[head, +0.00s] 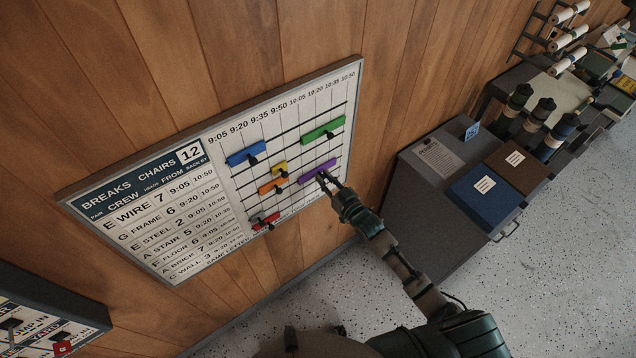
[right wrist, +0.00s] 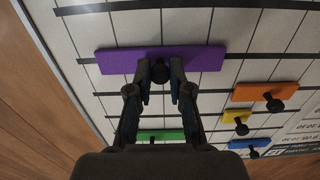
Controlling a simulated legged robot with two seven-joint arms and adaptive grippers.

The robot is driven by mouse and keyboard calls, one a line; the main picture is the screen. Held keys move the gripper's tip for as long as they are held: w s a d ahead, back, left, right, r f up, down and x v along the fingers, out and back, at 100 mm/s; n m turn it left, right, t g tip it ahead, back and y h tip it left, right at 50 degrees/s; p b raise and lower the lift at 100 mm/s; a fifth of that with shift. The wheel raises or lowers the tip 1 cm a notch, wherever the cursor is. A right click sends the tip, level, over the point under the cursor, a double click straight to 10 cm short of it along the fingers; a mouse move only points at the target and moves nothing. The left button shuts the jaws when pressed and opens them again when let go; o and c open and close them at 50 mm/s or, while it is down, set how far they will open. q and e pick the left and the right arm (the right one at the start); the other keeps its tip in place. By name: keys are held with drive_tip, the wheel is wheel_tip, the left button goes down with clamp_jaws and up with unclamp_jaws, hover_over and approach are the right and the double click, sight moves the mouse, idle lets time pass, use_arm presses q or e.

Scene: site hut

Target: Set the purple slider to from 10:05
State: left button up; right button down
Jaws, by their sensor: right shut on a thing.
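The purple slider (head: 309,175) is a long bar with a dark knob on the lower right part of the wall board's time grid (head: 331,135). It also shows in the right wrist view (right wrist: 120,62), lying along a dark rail. My right gripper (head: 324,178) is at the slider, its fingers closed on the knob (right wrist: 160,72) from both sides. The time labels (head: 283,108) run along the board's top edge. The slider's left end lies in the 10:05 region, but I cannot tell whether it meets that line exactly. My left gripper is out of view.
Other sliders on the board are blue (head: 241,156), green (head: 318,131), yellow (head: 279,168), orange (head: 267,187) and red (head: 259,219). A grey cabinet (head: 425,200) with blue and brown boxes stands right of my arm. Speckled floor is clear below.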

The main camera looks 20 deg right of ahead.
drive_tip(key=shift+w+d, duration=0.25)
drive_tip(key=shift+d, duration=0.4)
drive_tip(key=shift+w+d, duration=0.2)
drive_tip(key=shift+d, duration=0.4)
drive_tip(key=c, duration=1.1)
unclamp_jaws()
drive_tip(key=shift+o, duration=0.2)
drive_tip(key=shift+w, duration=0.1)
drive_tip(key=shift+d, duration=0.15)
drive_tip(key=v, duration=1.2)
